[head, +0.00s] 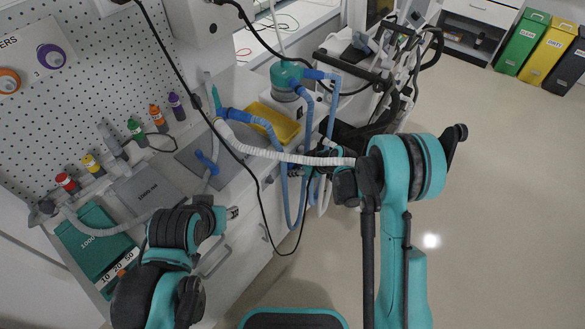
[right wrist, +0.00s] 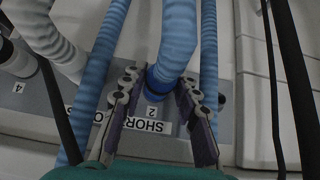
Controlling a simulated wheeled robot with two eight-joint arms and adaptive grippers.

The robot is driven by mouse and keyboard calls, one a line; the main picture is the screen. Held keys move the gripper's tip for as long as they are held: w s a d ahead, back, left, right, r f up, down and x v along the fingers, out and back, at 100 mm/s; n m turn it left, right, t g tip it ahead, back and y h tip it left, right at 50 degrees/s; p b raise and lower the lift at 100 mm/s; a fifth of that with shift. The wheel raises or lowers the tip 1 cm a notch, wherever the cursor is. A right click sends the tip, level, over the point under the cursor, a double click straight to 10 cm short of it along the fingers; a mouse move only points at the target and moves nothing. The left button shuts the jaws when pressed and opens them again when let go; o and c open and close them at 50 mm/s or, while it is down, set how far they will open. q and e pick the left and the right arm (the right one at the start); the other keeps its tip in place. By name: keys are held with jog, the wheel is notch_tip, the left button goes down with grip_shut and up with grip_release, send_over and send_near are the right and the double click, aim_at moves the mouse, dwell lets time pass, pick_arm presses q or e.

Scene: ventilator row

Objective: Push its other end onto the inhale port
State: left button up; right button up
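A blue corrugated hose (right wrist: 178,30) comes down between the fingers of my right gripper (right wrist: 160,82) in the right wrist view. In the head view my right gripper (head: 322,160) is at the ventilator's front, partly hidden by hoses and my arm. My left gripper (head: 232,212) is over the counter edge, small and mostly hidden by its arm.
A white corrugated hose (right wrist: 42,32) and other blue hoses (right wrist: 105,60) crowd the ports. A teal-topped humidifier (head: 286,75) and yellow tray (head: 272,122) stand on the counter. A black cable (head: 258,185) hangs across. The floor at right is clear.

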grip_shut()
jog(key=shift+s+d, duration=0.2)
jog(key=shift+d, duration=0.1)
jog(key=shift+s+d+b, duration=0.3)
jog(key=shift+s+d, duration=0.4)
jog(key=shift+d, duration=0.25)
jog(key=shift+s+d+b, duration=0.3)
jog(key=shift+s+d, duration=0.35)
jog(key=shift+d, duration=0.25)
